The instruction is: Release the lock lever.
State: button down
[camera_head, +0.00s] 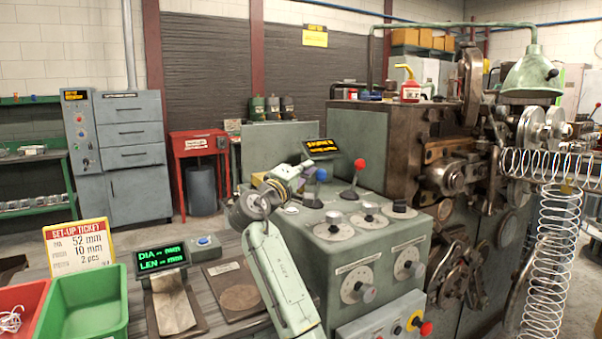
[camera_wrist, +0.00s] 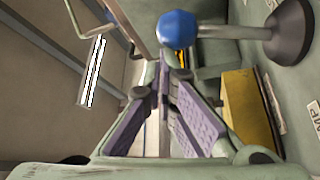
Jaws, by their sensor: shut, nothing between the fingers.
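Two ball-topped levers stand on the green control box. One has a blue knob (camera_head: 321,175) and the other a red knob (camera_head: 359,163); I cannot read which is labelled as the lock. My gripper (camera_head: 305,168) is just left of the blue-knobbed lever. In the wrist view the blue knob (camera_wrist: 178,27) and its shaft lie sideways just beyond the fingertips, apparently apart from them. My gripper (camera_wrist: 165,75) shows there with purple pads, its tips together and holding nothing.
The control box (camera_head: 345,235) carries several dials and knobs. A small display (camera_head: 320,146) stands behind the blue lever. A yellow block (camera_wrist: 247,115) is close to the right finger. The coiler's machinery and wire springs (camera_head: 553,260) are at right; trays (camera_head: 85,305) are at lower left.

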jog(key=v, duration=1.1)
jog(key=shift+s+a, duration=0.2)
jog(key=shift+s, duration=0.15)
